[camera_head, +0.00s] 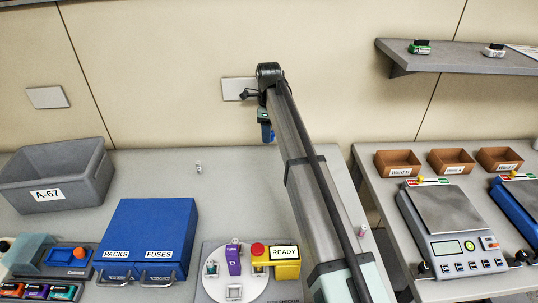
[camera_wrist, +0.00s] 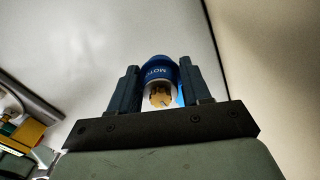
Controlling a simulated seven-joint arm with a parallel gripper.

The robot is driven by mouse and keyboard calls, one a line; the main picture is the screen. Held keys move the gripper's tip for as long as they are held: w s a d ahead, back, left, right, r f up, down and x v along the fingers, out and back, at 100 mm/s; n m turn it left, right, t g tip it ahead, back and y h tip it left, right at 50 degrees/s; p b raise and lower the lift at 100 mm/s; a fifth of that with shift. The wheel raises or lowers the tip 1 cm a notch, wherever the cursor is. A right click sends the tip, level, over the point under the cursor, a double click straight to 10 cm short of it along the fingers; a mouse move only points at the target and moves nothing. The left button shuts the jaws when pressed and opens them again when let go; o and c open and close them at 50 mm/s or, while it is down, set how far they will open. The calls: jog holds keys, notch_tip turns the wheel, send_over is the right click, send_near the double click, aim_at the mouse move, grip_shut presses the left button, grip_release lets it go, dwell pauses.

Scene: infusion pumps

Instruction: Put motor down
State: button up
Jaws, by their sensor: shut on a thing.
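The motor (camera_wrist: 157,72) is a blue cylinder with white lettering and a yellowish end with a small shaft. In the wrist view it sits between the two dark fingers of my gripper (camera_wrist: 158,88), which are shut on it. In the head view my gripper (camera_head: 267,128) is small and far back, near the wall and above the rear of the table. A bit of blue shows at its fingers there. My arm hides part of the table's right side in the head view.
A grey bin (camera_head: 58,178) labelled A-67 stands at the left. A blue cabinet (camera_head: 148,238) marked PACKS and FUSES is in front of it. A round checker plate (camera_head: 236,284) with a READY sign (camera_head: 284,252) is front centre. Scales (camera_head: 452,225) stand on the right table. The rear middle table is mostly clear.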

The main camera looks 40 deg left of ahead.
aim_at(269, 159)
jog(key=shift+f, duration=4.3)
jog(key=shift+f, duration=0.1)
jog(key=o, duration=1.2)
jog(key=shift+c, duration=0.2)
notch_tip(269, 159, up, 12)
jog(key=shift+r, duration=0.15)
